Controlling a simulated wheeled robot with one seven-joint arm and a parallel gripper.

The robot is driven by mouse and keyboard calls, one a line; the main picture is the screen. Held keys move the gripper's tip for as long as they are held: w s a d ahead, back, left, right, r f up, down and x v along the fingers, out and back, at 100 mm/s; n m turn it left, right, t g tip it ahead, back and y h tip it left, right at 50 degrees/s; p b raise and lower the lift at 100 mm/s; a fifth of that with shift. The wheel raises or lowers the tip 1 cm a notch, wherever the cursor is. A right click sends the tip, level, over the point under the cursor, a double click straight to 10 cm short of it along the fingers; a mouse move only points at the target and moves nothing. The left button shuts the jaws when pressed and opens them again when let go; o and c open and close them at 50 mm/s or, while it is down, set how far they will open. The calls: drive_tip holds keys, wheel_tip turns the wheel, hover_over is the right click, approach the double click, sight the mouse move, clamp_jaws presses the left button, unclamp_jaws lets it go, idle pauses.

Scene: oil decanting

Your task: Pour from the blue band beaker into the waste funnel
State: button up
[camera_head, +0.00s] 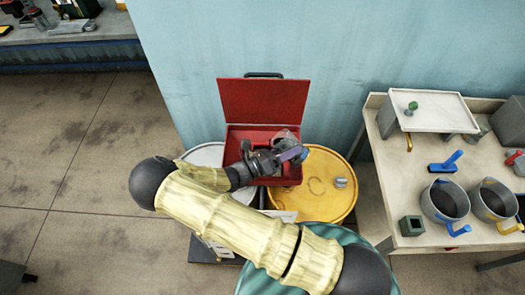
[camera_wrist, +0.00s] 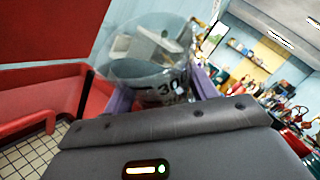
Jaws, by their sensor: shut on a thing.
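My gripper (camera_head: 291,153) is over the red open-lidded funnel box (camera_head: 236,150), near its right side. Its purple fingers (camera_wrist: 160,92) are shut on a clear beaker (camera_wrist: 150,50) with dark printed marks, in the wrist view. In the head view the beaker (camera_head: 286,136) is a small, faint clear shape beside the fingers. I cannot clearly make out a blue band or any liquid in it, nor how far it is tilted. The red box has its lid (camera_head: 262,100) raised at the back; my arm hides part of its front. Red walls (camera_wrist: 60,85) fill the left of the wrist view.
A yellow drum (camera_head: 325,185) stands right of the box, a white drum (camera_head: 203,154) left, a teal drum (camera_head: 250,275) in front. A bench (camera_head: 412,168) at right holds two grey jugs, with blue (camera_head: 445,203) and yellow (camera_head: 493,203) handles. A blue wall (camera_head: 330,50) stands behind.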

sight(281, 149)
drive_tip(key=shift+r+n+t+h+b, duration=0.35)
drive_tip(key=shift+r+n+t+h, duration=0.25)
drive_tip(key=shift+n, duration=0.6)
idle(0.7)
drive_tip(key=shift+a+r+n+t+p, duration=0.15)
drive_tip(key=shift+r+n+t+p, duration=0.15)
drive_tip(key=shift+r+n+t, duration=0.55)
idle(0.4)
drive_tip(key=shift+w+a+r+n+t, duration=0.25)
drive_tip(key=shift+a+r+n, duration=0.15)
drive_tip(key=shift+n, duration=0.2)
drive_tip(key=shift+w+a+r+n+t, duration=0.25)
drive_tip(key=shift+a+r+n, duration=0.15)
drive_tip(key=shift+n, duration=0.15)
drive_tip(key=shift+a+r+n+t+p, duration=0.1)
drive_tip(key=shift+r+n+t+p, duration=0.1)
drive_tip(key=shift+n+t+p, duration=0.25)
idle(0.3)
drive_tip(key=d+m+g, duration=0.1)
drive_tip(key=s+d+f+m+g+b, duration=0.1)
drive_tip(key=m, duration=0.1)
drive_tip(key=shift+f+g, duration=0.2)
drive_tip(key=shift+g, duration=0.1)
wheel_tip(281, 149, down, 2)
drive_tip(key=shift+f+m+g+b, duration=0.2)
drive_tip(key=shift+m+g+b, duration=0.25)
drive_tip(key=shift+m, duration=0.5)
